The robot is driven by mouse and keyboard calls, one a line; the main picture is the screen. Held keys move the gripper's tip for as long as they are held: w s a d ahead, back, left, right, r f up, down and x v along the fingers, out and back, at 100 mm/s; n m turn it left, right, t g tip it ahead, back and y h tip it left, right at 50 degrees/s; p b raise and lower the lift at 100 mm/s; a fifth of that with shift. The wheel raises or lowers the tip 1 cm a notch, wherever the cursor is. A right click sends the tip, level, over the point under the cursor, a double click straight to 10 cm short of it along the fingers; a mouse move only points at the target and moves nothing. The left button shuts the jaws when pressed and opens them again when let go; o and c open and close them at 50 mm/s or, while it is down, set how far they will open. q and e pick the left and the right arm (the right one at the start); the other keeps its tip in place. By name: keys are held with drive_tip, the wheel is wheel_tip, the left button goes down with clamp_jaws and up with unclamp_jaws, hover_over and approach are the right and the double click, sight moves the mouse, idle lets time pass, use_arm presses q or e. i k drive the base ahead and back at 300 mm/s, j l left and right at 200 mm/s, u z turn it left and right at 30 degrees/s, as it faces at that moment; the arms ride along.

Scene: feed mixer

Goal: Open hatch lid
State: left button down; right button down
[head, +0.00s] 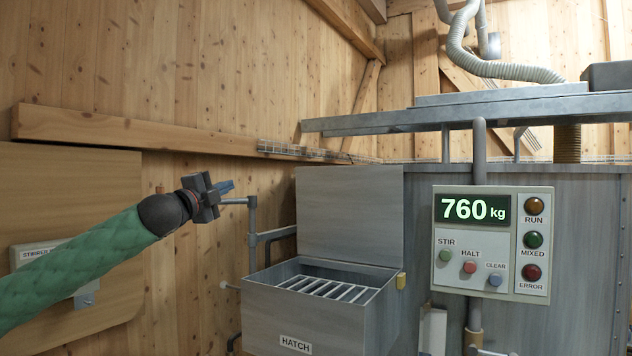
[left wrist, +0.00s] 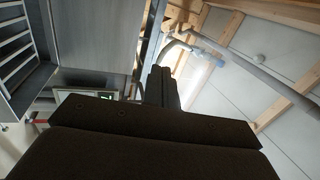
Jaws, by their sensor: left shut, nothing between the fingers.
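The grey metal hatch box (head: 310,325), labelled HATCH, stands low at the middle of the head view. Its lid (head: 349,213) stands upright at the back, and the opening shows a grate of metal bars (head: 328,289). In the left wrist view the grate (left wrist: 14,50) is at the upper left, beside the grey lid (left wrist: 92,35). My left gripper (head: 226,187) is shut and empty, left of the lid and apart from it, near a grey pipe end. Its fingers also show in the left wrist view (left wrist: 161,75). My right gripper is not in view.
A control panel (head: 492,243) reading 760 kg, with several buttons and lamps, is right of the hatch. Grey pipes (head: 252,230) run left of the lid. A metal beam (head: 450,116) crosses above. A wooden wall (head: 200,80) is behind my left arm.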

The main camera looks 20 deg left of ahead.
sight(354, 213)
drive_tip(key=i+l, duration=0.1)
drive_tip(key=i, duration=0.75)
